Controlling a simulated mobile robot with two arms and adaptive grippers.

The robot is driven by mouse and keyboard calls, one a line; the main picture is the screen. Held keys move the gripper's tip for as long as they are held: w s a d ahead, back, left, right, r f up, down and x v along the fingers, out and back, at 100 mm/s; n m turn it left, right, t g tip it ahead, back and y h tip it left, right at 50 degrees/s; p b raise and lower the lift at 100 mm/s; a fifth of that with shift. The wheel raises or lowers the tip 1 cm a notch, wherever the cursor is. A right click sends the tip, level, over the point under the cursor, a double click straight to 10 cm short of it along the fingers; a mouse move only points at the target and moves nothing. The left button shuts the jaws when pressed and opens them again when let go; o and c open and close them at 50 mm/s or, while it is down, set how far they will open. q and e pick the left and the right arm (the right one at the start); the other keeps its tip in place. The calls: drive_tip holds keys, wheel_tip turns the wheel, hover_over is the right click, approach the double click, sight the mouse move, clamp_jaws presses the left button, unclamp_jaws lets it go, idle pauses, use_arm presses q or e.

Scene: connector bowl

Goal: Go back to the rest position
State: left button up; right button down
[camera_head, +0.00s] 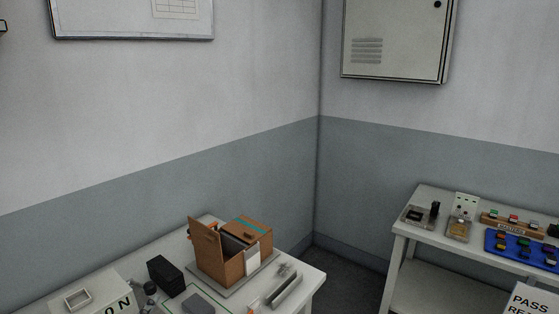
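Neither of my grippers shows clearly in the head view, and I cannot make out any arm of mine. A white table (315,276) stands at the lower left. On it an orange-brown box (219,264) with a raised flap sits on a grey base plate. No connector bowl can be made out.
A black block (165,275) and a grey slotted part (284,291) lie near the box. A second white table (403,226) on the right carries small devices and a blue tray (489,245). Dark floor (345,276) lies between the tables. A wall cabinet (394,40) hangs above.

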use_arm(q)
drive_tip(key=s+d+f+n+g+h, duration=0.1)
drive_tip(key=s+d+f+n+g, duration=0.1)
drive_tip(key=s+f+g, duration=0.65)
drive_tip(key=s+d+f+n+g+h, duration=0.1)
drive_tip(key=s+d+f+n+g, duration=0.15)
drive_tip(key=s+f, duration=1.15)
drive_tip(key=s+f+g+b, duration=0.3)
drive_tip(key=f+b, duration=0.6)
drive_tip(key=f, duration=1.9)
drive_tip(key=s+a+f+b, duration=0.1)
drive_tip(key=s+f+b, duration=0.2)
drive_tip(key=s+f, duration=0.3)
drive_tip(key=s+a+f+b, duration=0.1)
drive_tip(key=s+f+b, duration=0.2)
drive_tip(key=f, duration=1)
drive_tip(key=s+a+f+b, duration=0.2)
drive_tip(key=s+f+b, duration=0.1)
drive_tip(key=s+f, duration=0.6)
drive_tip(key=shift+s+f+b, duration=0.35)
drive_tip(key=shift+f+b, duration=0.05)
